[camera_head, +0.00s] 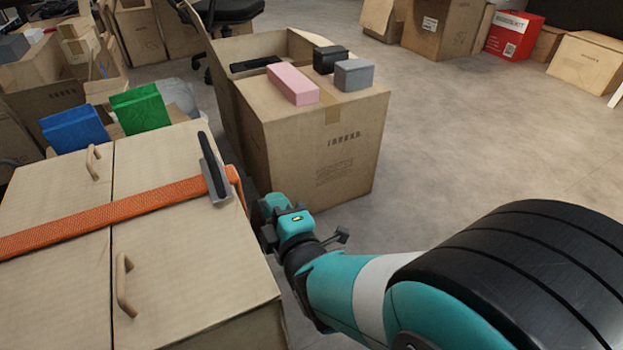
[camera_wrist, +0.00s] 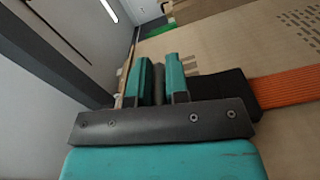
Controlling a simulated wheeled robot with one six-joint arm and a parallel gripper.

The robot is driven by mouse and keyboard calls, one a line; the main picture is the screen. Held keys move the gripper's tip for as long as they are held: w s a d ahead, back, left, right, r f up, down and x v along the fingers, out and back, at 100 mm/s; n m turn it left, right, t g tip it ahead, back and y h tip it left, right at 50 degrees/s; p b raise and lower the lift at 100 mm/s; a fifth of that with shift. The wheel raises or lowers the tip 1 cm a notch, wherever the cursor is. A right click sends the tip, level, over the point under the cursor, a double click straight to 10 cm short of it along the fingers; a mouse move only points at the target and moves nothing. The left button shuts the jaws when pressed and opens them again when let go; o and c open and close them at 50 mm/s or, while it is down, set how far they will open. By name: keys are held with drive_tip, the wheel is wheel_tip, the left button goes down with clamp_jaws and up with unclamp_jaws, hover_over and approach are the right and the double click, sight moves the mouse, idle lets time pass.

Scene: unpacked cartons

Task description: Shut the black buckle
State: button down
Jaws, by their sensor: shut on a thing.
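The black buckle (camera_head: 211,160) sits on the top right edge of a carton-like cabinet, on a grey metal base (camera_head: 219,188). Its black lever stands raised at a slant. An orange strap (camera_head: 110,217) runs across the top to the base and shows again past the edge. My gripper (camera_head: 262,222) is low beside the cabinet's right side, apart from the raised lever. In the wrist view, the teal fingers of my gripper (camera_wrist: 163,80) are close together around a dark piece. A black part joins the orange strap (camera_wrist: 285,88) there. What the fingers hold is mostly hidden.
The cabinet (camera_head: 190,245) has two wooden handles. An open carton (camera_head: 305,140) stands just behind my gripper, with a pink box (camera_head: 293,84) and a grey box (camera_head: 354,74) on top. Blue and green bags (camera_head: 140,108) stand at the left.

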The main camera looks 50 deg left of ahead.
drive_tip(key=shift+s+a+r+n, duration=0.1)
drive_tip(key=shift+s+r+n, duration=0.1)
drive_tip(key=shift+r, duration=0.2)
drive_tip(key=shift+s+a+r+n, duration=0.1)
drive_tip(key=shift+r+n, duration=0.1)
drive_tip(key=shift+r, duration=0.15)
drive_tip(key=c, duration=1.2)
unclamp_jaws()
drive_tip(key=shift+s+f, duration=0.1)
drive_tip(key=shift+f, duration=0.15)
drive_tip(key=shift+d, duration=0.1)
